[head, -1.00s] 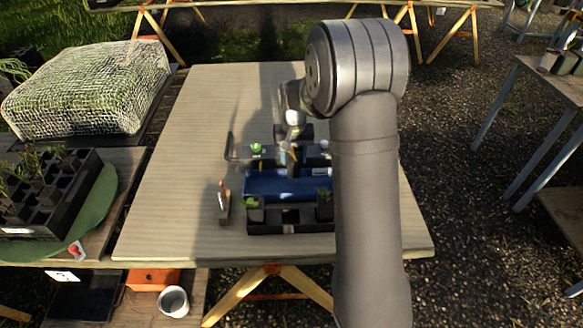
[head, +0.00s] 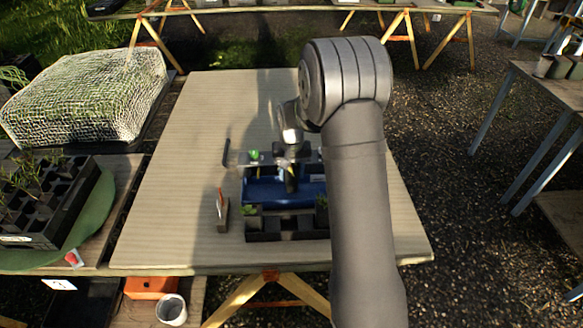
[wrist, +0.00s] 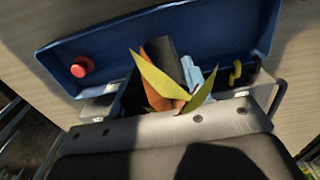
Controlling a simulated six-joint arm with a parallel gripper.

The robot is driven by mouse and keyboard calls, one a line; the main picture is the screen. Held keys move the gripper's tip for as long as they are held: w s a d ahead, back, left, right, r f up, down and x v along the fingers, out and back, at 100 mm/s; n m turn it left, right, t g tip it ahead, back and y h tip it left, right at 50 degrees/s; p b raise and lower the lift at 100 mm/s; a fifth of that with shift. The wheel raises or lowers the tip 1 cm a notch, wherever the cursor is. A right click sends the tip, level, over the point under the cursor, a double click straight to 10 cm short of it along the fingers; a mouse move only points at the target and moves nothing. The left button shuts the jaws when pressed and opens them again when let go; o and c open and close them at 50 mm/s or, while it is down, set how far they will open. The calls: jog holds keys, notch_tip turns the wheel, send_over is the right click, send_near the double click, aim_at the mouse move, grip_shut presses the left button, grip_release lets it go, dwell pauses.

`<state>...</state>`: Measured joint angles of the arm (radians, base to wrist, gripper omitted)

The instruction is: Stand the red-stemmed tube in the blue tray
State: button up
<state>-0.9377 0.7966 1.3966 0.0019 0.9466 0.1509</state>
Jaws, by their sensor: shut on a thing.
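My gripper (head: 291,160) is shut on a dark tube (head: 291,182) over the blue tray (head: 258,190) in the head view. The tube looks roughly upright in the head view. The blue tray (wrist: 95,50) lies behind it in the wrist view. The tube's lower end is hidden there, so I cannot tell whether it touches the tray floor.
A black rack (head: 265,235) with green seedlings stands along the tray's near side. A green-topped tube (head: 254,155) is behind the tray. The left tabletop (head: 170,190) is clear.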

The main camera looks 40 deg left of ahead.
jog(key=shift+f, duration=1.2)
jog(key=shift+f, duration=0.3)
jog(key=o, duration=1.1)
jog(key=shift+o, duration=0.2)
notch_tip(320, 180, up, 17)
jog(key=shift+r, duration=0.2)
jog(key=shift+f, duration=0.1)
notch_tip(320, 180, down, 17)
jog(key=shift+f, duration=0.2)
